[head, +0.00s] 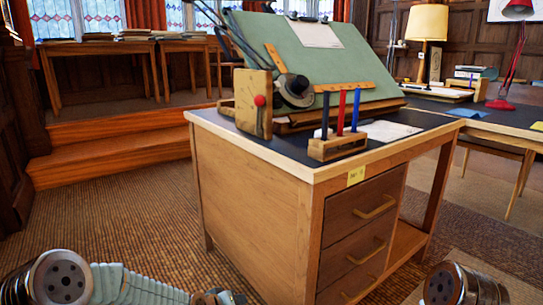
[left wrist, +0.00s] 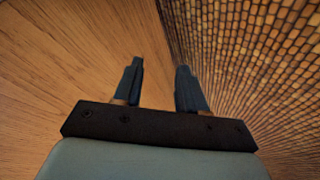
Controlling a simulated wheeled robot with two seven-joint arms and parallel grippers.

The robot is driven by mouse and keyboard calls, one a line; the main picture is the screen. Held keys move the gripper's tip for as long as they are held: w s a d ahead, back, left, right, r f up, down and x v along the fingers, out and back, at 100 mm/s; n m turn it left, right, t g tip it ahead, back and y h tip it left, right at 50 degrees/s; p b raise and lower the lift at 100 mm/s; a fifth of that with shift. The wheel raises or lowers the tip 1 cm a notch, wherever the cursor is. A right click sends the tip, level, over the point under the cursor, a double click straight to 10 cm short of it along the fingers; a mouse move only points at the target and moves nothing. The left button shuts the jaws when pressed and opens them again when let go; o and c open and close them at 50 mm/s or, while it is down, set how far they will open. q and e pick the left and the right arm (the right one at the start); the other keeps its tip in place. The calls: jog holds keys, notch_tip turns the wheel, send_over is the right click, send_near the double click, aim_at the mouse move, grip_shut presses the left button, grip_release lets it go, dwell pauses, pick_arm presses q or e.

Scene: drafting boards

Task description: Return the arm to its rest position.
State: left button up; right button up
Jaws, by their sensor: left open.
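My left arm (head: 120,284) comes in at the bottom left of the head view, low in front of the wooden desk. Its far end is cut off by the bottom edge there. In the left wrist view my left gripper (left wrist: 160,82) is open, with two dark fingers apart and nothing between them. Wood lies behind the left finger and woven carpet behind the right one. Part of my right arm (head: 460,287) shows at the bottom right of the head view. My right gripper is not visible.
The desk (head: 255,205) with drawers (head: 362,215) stands close ahead. It carries a tilted green drafting board (head: 310,72) and a wooden pen holder (head: 337,148) with pens. Brown carpet (head: 120,225) is open on the left, before a wooden step (head: 110,150).

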pick_arm(q)
jog(key=s+f+g, duration=0.3)
jog(key=s+f, duration=0.3)
jog(key=s, duration=0.4)
jog(key=s+a+f+m+g, duration=0.15)
jog(key=s+f, duration=0.35)
jog(key=s, duration=0.5)
jog(key=s+f+g, duration=0.3)
jog(key=s+f, duration=0.3)
jog(key=s, duration=0.4)
notch_tip(320, 180, up, 16)
jog(key=p, duration=1.6)
jog(key=shift+s+d+y, duration=0.15)
jog(key=shift+d+y, duration=0.15)
jog(key=shift+d, duration=0.1)
